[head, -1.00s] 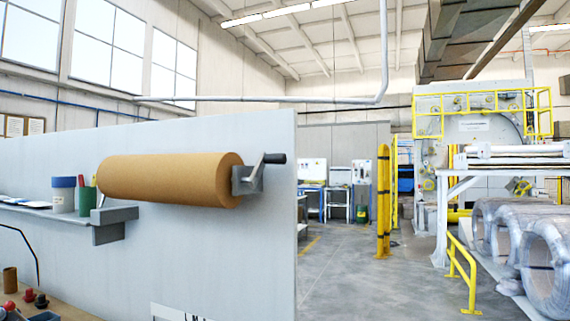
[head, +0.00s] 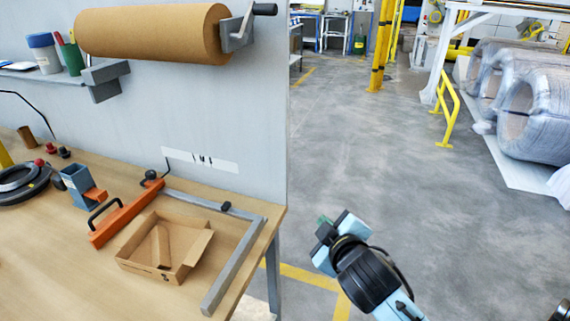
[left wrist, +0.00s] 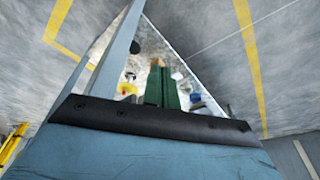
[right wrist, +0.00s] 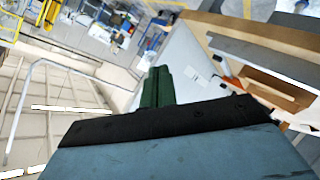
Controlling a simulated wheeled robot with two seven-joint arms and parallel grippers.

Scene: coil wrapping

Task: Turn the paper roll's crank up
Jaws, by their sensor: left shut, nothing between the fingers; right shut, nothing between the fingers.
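The brown paper roll (head: 152,33) is mounted high on the grey panel in the head view. Its crank (head: 240,27) is on the roll's right end, with a dark handle (head: 264,9) pointing right. My right gripper (head: 325,222) is below and to the right of the crank, beyond the table's right edge, apart from everything. Its green fingers (right wrist: 157,88) are shut and empty in the right wrist view. My left gripper is outside the head view. In the left wrist view its green fingers (left wrist: 162,86) are shut and empty.
The wooden table (head: 50,245) holds an open cardboard box (head: 135,262), a grey angle bar (head: 238,270), an orange tool (head: 125,215) and black rings (head: 22,183). A shelf bracket (head: 105,78) juts out below the roll.

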